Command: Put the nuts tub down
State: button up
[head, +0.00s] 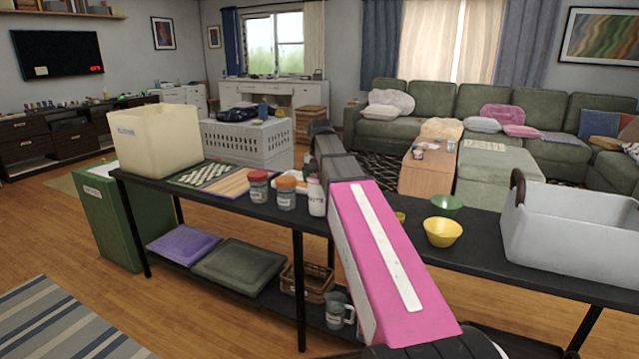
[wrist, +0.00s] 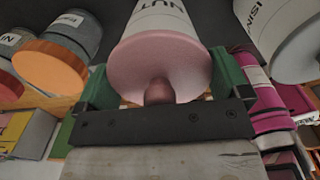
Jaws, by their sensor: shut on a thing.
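The nuts tub (wrist: 160,62), pale with a pink lid and a knob, is at the top middle of the wrist view. Part of its label reads "NUT". The green fingers of my gripper (wrist: 162,84) are on either side of the lid and shut on it. The tub's base is out of view, so I cannot tell whether it touches a surface. In the head view my pink arm reaches over the black table (head: 470,255), and I cannot make out the gripper's fingers there.
Red-lidded (head: 258,186) and orange-lidded (head: 286,192) jars and a white jar (head: 316,197) stand beside my arm. A game board (head: 205,174) and cream bin (head: 160,140) are left. Green (head: 446,205) and yellow (head: 443,232) bowls and a grey-white basket (head: 570,235) are right.

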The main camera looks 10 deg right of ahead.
jog(key=shift+f, duration=0.55)
jog(key=o, duration=1.1)
jog(key=shift+f, duration=0.1)
notch_tip(320, 180, up, 12)
jog(key=shift+r, duration=0.15)
